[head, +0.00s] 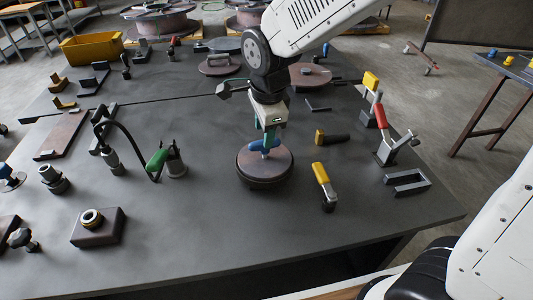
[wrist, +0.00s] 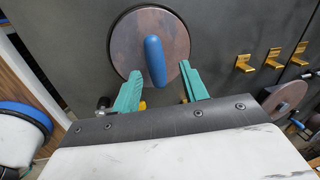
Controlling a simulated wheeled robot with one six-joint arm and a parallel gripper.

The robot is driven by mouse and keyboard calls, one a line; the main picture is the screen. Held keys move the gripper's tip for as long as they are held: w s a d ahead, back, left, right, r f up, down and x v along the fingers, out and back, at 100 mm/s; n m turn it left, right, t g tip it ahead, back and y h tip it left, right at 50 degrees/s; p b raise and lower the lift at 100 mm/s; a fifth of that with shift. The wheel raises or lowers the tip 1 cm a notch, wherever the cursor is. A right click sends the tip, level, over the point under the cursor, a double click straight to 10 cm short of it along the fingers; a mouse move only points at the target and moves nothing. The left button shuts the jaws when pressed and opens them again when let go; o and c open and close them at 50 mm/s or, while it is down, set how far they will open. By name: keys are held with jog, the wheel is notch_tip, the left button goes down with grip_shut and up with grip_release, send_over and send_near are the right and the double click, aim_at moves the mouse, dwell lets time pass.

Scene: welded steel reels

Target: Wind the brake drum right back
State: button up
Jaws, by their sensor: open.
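The brake drum, a round brown disc (head: 264,172) with a blue handle (head: 263,145) on top, sits near the middle of the dark table. In the wrist view the disc (wrist: 127,45) shows face on, with its blue handle (wrist: 154,62) standing out from it. My gripper (head: 268,141) is above the disc at the handle. Its green fingers are open in the wrist view (wrist: 160,71), one on each side of the handle. I see gaps between the fingers and the handle there. The gripper partly hides the handle in the head view.
A yellow-handled tool (head: 323,182) and a black-and-yellow one (head: 332,137) lie close at the right, with a red-handled clamp (head: 385,140) beyond. A green-handled piece (head: 157,160) stands left. A block with a ring (head: 98,228) is front left. The table front is clear.

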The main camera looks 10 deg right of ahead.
jog(key=shift+f, duration=1.55)
jog(key=c, duration=0.9)
jog(key=shift+a+m, duration=0.1)
jog(key=shift+m, duration=0.6)
jog(key=shift+c, duration=0.2)
jog(key=o, duration=2.2)
jog(key=shift+r, duration=3.55)
